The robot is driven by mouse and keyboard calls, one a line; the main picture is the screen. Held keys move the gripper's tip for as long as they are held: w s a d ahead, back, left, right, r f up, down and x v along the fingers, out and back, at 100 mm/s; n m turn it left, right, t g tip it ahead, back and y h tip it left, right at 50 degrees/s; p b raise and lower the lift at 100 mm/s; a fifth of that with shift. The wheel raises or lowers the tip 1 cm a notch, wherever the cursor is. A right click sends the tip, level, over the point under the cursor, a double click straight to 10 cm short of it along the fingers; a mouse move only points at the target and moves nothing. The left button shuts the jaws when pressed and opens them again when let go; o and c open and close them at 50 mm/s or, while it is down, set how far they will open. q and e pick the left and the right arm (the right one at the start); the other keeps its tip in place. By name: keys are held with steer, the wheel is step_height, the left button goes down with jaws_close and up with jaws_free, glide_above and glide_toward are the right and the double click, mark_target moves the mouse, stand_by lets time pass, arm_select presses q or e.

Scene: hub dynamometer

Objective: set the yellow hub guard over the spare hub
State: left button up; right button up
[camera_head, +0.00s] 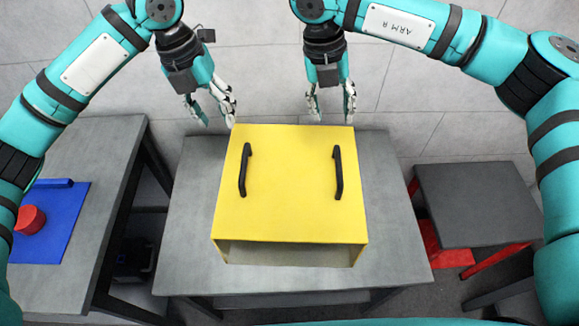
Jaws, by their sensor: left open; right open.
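The yellow hub guard (290,203) is a box with two black handles on its top, and it stands on the middle grey table (392,225). Its near side is open, and a pale grey surface shows inside. The spare hub is not seen; I cannot tell whether it is under the guard. My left gripper (217,112) is open and empty, just beyond the guard's far left corner. My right gripper (331,105) is open and empty, beyond the guard's far edge. Both grippers are apart from the handles.
A left grey table (60,290) carries a blue plate (62,215) with a red round piece (31,220). A smaller dark grey table (478,205) stands at the right, with red parts (445,252) below it. Bare strips of the middle table flank the guard.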

mark_target(242, 165)
arm_select(q)
steer(key=d+f, duration=0.1)
steer(key=f, duration=0.4)
steer(key=d+f, duration=0.1)
steer(key=f, duration=0.5)
steer(key=s+d+f, duration=0.1)
steer(key=f, duration=0.5)
steer(key=shift+d, duration=0.2)
arm_select(e)
steer(key=d+f, duration=0.1)
steer(key=f, duration=0.4)
steer(key=d+f, duration=0.1)
steer(key=f, duration=0.5)
steer(key=d+f, duration=0.1)
steer(key=f, duration=0.4)
steer(key=shift+s+d+f, duration=0.25)
steer(key=shift+s+f, duration=0.15)
arm_select(q)
steer(key=shift+c, duration=0.3)
arm_select(e)
steer(key=shift+c, duration=0.3)
arm_select(q)
jaws_close()
arm_select(e)
jaws_close()
arm_select(q)
steer(key=shift+w, duration=0.15)
arm_select(e)
steer(key=shift+w, duration=0.1)
